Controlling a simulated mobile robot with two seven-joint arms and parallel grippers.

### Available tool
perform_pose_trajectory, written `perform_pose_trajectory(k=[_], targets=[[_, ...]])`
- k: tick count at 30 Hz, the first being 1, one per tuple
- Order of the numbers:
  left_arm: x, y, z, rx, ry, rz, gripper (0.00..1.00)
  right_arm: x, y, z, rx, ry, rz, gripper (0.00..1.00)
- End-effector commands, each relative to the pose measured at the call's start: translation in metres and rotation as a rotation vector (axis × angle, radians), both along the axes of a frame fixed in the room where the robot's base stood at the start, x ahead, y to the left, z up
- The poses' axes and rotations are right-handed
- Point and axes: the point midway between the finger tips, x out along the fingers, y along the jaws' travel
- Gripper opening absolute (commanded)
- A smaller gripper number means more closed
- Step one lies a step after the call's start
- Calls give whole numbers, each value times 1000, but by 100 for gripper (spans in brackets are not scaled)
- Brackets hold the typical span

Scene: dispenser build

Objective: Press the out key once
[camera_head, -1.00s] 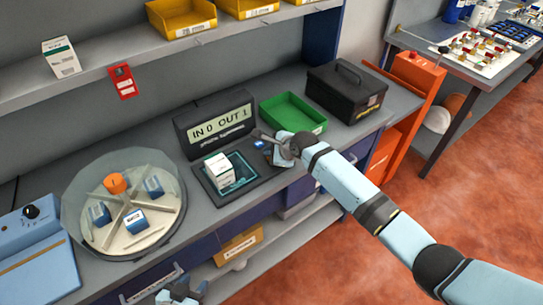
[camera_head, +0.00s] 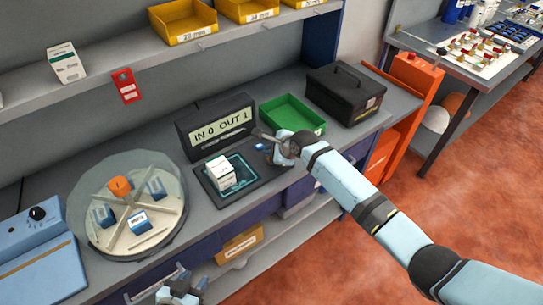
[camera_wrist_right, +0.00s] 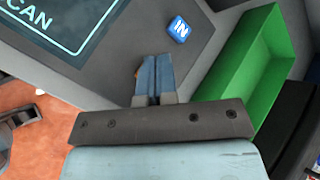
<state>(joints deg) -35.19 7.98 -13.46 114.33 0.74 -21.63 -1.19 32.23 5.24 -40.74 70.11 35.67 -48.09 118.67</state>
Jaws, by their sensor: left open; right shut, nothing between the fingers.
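The scanner's display (camera_head: 222,130) reads IN 0 OUT 1. In front of it lies the dark pad with the lit scan square (camera_head: 245,166). The blue IN key (camera_head: 260,147) is on the pad's right part; it also shows in the right wrist view (camera_wrist_right: 178,29), uncovered. A small orange-brown edge (camera_wrist_right: 137,71) shows beside my right fingertips; it may be the out key, mostly hidden. My right gripper (camera_head: 275,152) is shut and empty, its fingertips (camera_wrist_right: 153,62) low over the pad; contact cannot be told. My left gripper (camera_head: 181,289) is open and empty at the bottom edge, before the counter.
A white box (camera_head: 220,172) stands on the scan square. A green tray (camera_head: 292,116) and a black case (camera_head: 345,93) are behind and right of the pad. A round clear-covered dispenser (camera_head: 128,205) stands left. Yellow bins (camera_head: 183,20) line the shelf above.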

Motion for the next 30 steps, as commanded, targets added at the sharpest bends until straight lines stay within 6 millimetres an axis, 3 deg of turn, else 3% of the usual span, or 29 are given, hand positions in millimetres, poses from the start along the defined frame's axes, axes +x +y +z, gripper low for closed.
perform_pose_trajectory(k=[8,24,30], targets=[[0,0,2,0,1,0,43,0,0,2,0,0,0,0],[0,0,53,0,1,0,43,0,0,50,0,0,0,0],[1,0,55,-1,-3,0,43,0,0,49,0,0,0,0]])
